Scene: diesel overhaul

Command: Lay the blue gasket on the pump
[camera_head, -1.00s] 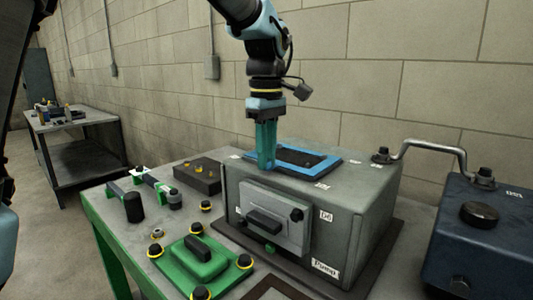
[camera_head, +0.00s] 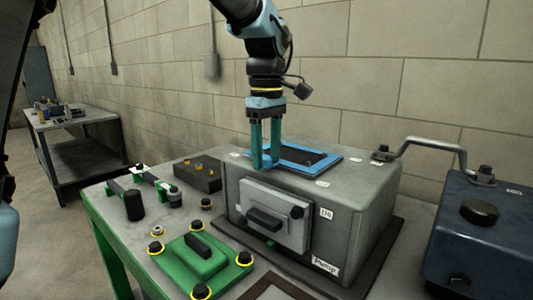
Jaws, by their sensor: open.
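The pump (camera_head: 360,225) is a grey box with a "Pump" label, standing on the green-edged bench. The blue gasket (camera_head: 328,166), a flat rectangular frame, lies on the pump's top face around a dark opening. My gripper (camera_head: 265,168) is open, with its two teal fingers pointing down at the gasket's left end. The fingers stand apart with a gap between them. Whether a fingertip still touches the gasket cannot be told. The gasket's left end is partly hidden behind the fingers.
A green cover (camera_head: 204,258) with black knobs lies at the front left. A dark block (camera_head: 197,175) and green-handled tools (camera_head: 155,183) lie behind it. A dark blue box (camera_head: 480,240) stands at right, with a bent metal pipe (camera_head: 430,143) between it and the pump.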

